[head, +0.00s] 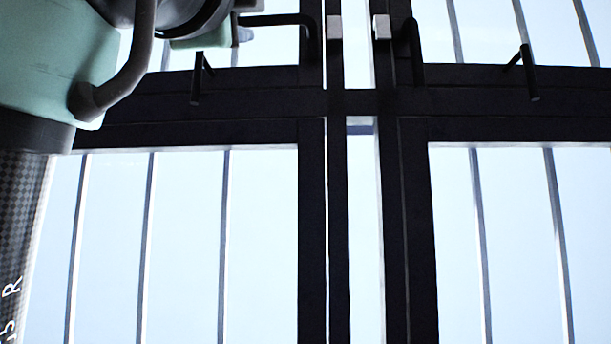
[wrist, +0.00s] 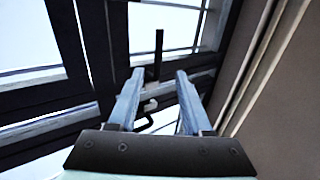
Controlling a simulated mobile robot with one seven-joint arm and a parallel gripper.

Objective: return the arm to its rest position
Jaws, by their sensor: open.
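My gripper (wrist: 160,80) is in the wrist view with its two pale blue-grey fingers apart and nothing between them. Behind the fingers are a dark window frame and a black handle. I cannot tell how far the fingers are from them. In the head view my arm (head: 60,60) fills the upper left, with pale green and dark links. My gripper's fingertips are not clear there.
A dark-framed window (head: 312,220) with thin vertical bars fills the head view. Black handles, including one at the right (head: 530,75), stick out from its crossbar. A grey-brown wall (wrist: 285,110) stands at the right in the wrist view.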

